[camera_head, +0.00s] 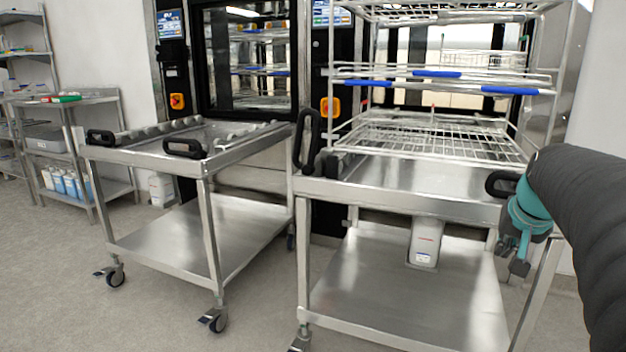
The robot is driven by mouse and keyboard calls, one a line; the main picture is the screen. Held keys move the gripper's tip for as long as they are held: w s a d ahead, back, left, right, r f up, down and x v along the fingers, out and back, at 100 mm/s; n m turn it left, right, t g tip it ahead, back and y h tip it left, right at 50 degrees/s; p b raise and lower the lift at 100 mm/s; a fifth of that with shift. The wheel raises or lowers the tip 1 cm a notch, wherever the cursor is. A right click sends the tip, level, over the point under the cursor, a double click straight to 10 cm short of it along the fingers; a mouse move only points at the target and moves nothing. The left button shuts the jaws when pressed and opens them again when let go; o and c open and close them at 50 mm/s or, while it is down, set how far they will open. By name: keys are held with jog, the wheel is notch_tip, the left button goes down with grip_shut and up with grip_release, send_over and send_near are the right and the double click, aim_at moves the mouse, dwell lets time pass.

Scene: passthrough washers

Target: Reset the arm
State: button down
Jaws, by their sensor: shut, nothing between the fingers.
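My gripper (516,259) is at the right of the head view, below a teal wrist at the end of my dark, sleeved arm. Its fingers point down and are shut with nothing between them. It hangs in front of the right steel cart (400,205), near that cart's right black handle. I cannot tell whether it touches the cart. My arm hides part of the right wall and the cart's right side.
A wire rack (440,139) stands on the right cart, and a white container (425,243) is on its lower part. A second cart (190,232) stands at left. Two washers with glass doors (246,60) are behind. Shelves (75,140) stand far left. Grey floor is clear at front left.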

jog(key=s+a+f+n+y, duration=0.1)
jog(key=s+a+f+n, duration=0.2)
jog(key=s+a+f, duration=0.2)
jog(key=s+a+f+n+y+p, duration=0.1)
jog(key=s+a+f+n, duration=0.2)
jog(key=s+a, duration=0.9)
jog(key=a+f, duration=0.1)
jog(key=a, duration=0.7)
jog(key=shift+s+f+n+g, duration=0.2)
jog(key=shift+f+n+g, duration=0.1)
jog(key=shift+f+n, duration=0.1)
